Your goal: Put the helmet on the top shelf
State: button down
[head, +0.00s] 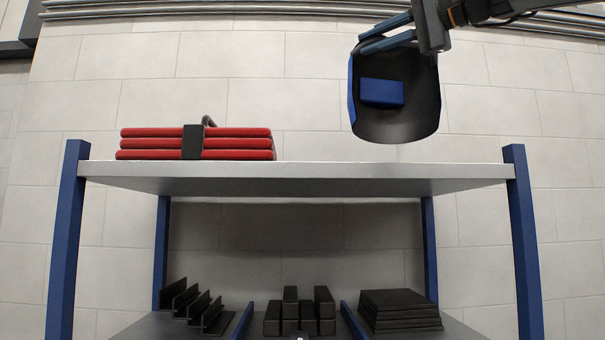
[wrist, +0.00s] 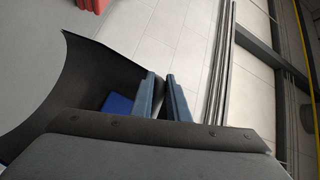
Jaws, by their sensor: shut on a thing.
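The helmet (head: 425,115) is a dark shell with a blue outer edge and a blue block (head: 382,92) inside. In the head view it hangs above the right part of the top shelf (head: 300,170), clear of the shelf surface, with its hollow side facing me. My gripper (head: 386,36) is shut on the helmet's upper rim. In the wrist view the fingers (wrist: 162,98) pinch the rim, and the dark inside of the helmet (wrist: 75,85) fills the left side. The outer side of the helmet is mostly hidden.
A stack of red bars with a black strap (head: 193,142) lies on the left of the top shelf; the rest looks clear. Blue posts (head: 525,240) stand at the corners. The lower shelf holds black angle pieces (head: 195,305), blocks (head: 300,312) and plates (head: 400,310). Pipes run along the wall.

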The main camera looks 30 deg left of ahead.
jog(key=shift+f+n, duration=0.1)
jog(key=shift+n, duration=0.4)
send_near(355, 90)
jog(key=shift+x, duration=2.2)
jog(key=c, duration=1.7)
grip_release()
jog(key=shift+s+f, duration=0.1)
jog(key=b+v, duration=0.4)
jog(key=v, duration=0.8)
jog(key=shift+f, duration=0.15)
jog(key=shift+s, duration=0.1)
